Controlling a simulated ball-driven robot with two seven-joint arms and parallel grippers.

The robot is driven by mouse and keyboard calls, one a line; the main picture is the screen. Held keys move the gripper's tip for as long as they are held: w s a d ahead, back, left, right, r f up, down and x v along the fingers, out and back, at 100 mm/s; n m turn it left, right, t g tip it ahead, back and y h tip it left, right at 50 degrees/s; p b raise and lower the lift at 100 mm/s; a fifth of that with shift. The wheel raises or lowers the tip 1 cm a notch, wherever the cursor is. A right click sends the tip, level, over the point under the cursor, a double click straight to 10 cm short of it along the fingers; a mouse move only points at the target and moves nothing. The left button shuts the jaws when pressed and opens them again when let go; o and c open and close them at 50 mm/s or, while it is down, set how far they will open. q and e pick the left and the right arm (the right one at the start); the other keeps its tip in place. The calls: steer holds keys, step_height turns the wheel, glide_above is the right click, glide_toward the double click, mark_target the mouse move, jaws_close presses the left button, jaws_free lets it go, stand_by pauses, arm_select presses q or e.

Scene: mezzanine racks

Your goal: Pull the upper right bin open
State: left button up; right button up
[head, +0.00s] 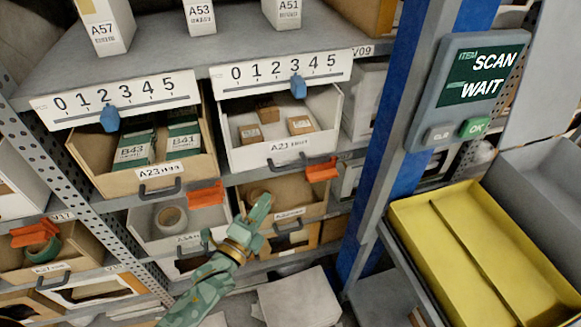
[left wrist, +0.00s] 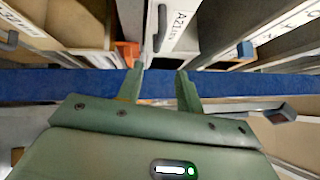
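The upper right bin (head: 255,155) is a white open-topped bin labelled A21, with small brown boxes inside and a dark handle (head: 287,165) low on its front. My left gripper (head: 262,203) is below and to the left of that handle, in front of the lower bins, and apart from the handle. In the left wrist view, my left gripper (left wrist: 160,78) has its two fingers apart with nothing held between them. The A21 bin front (left wrist: 180,35) shows beyond the fingertips. My right gripper is not in view.
A bin labelled A23 (head: 180,172) holding green boxes stands to the left. Below are a bin with a tape roll (head: 171,219) and another lower bin. A blue post (head: 385,130) stands right, with a scan panel (head: 480,80) and yellow tray (head: 420,215) beyond.

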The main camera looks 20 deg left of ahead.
mark_target(291, 166)
arm_select(q)
steer(key=b+x, duration=0.1)
steer(key=x, duration=0.3)
steer(key=b+x, duration=0.1)
steer(key=x, duration=0.3)
steer(key=b+x, duration=0.1)
steer(key=x, duration=0.4)
steer(key=shift+w+f, duration=0.1)
steer(key=shift+f, duration=0.2)
steer(key=shift+w+d+r, duration=0.15)
steer(key=shift+w+r, duration=0.05)
steer(key=shift+w, duration=0.35)
jaws_close()
